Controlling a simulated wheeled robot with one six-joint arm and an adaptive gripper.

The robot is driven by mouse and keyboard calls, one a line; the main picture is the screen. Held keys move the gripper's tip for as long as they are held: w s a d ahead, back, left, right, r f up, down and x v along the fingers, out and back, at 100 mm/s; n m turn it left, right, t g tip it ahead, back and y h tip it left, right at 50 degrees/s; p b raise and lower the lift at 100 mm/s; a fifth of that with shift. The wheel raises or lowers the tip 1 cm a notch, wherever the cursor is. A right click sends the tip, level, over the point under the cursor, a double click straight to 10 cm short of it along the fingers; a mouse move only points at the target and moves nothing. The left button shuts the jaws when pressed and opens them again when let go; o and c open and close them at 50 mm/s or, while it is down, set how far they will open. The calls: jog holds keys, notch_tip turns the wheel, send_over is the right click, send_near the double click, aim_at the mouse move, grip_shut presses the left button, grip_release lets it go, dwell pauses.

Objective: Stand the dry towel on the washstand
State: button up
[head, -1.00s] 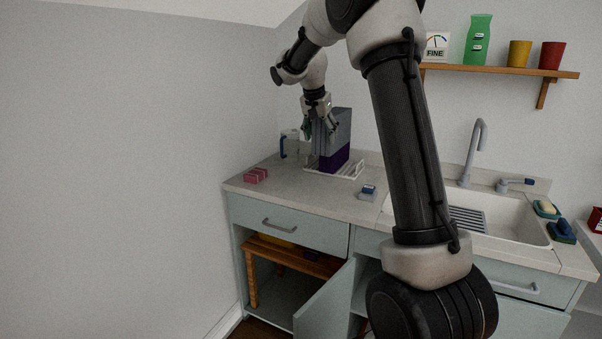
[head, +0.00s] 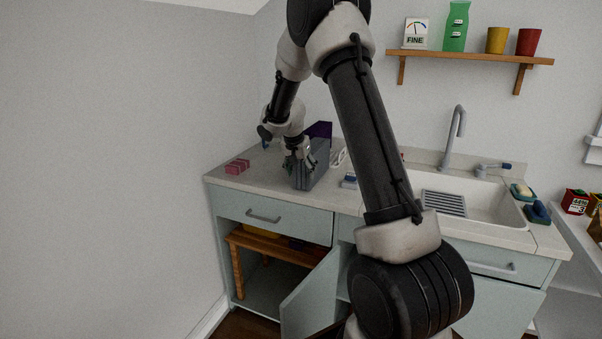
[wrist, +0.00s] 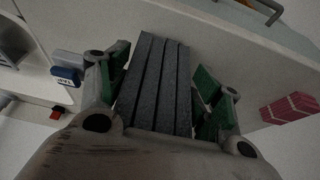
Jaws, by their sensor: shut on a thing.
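The grey folded towel (head: 318,168) is upright between the fingers of my gripper (head: 299,165), over the left part of the washstand (head: 262,187). In the wrist view, the towel (wrist: 155,85) shows as several grey layers between my green-padded fingers. My gripper is shut on it. Its lower edge is close to the countertop near the front; I cannot tell whether it touches. A purple piece (head: 320,129) stands behind the towel, and its lower part is hidden.
A pink block (head: 237,167) lies left of the towel and a small blue-and-white object (head: 349,181) right of it. A white rack (head: 339,157) is behind. The sink (head: 487,209) and faucet (head: 456,130) are right. A cabinet door (head: 309,296) hangs open below.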

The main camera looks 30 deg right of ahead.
jog(key=shift+f, duration=0.45)
jog(key=o, duration=1.2)
